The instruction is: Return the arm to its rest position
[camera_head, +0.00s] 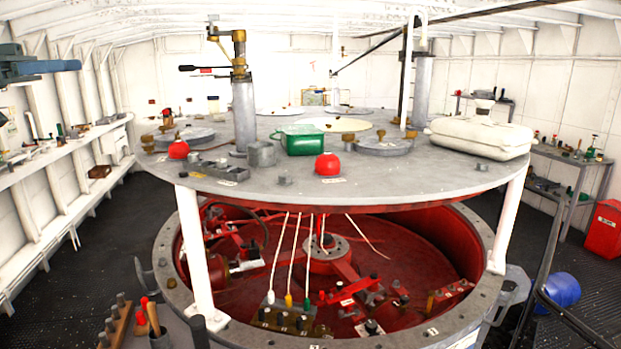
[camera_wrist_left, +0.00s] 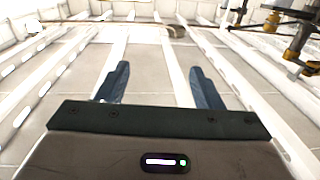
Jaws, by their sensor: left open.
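My left gripper (camera_head: 50,67) is at the upper left edge of the head view, raised above the left wall shelf. Its blue-grey fingers point to the right there. In the left wrist view the two fingers (camera_wrist_left: 160,78) stand wide apart with nothing between them. Most of the left arm is outside the head view. My right gripper is not in view.
A round grey table (camera_head: 380,172) with a green box (camera_head: 302,140), red knobs and a white case (camera_head: 482,137) stands ahead over a red-lined pit (camera_head: 400,255). The left shelf (camera_head: 60,150) holds small items. A blue drum (camera_head: 558,290) lies at right.

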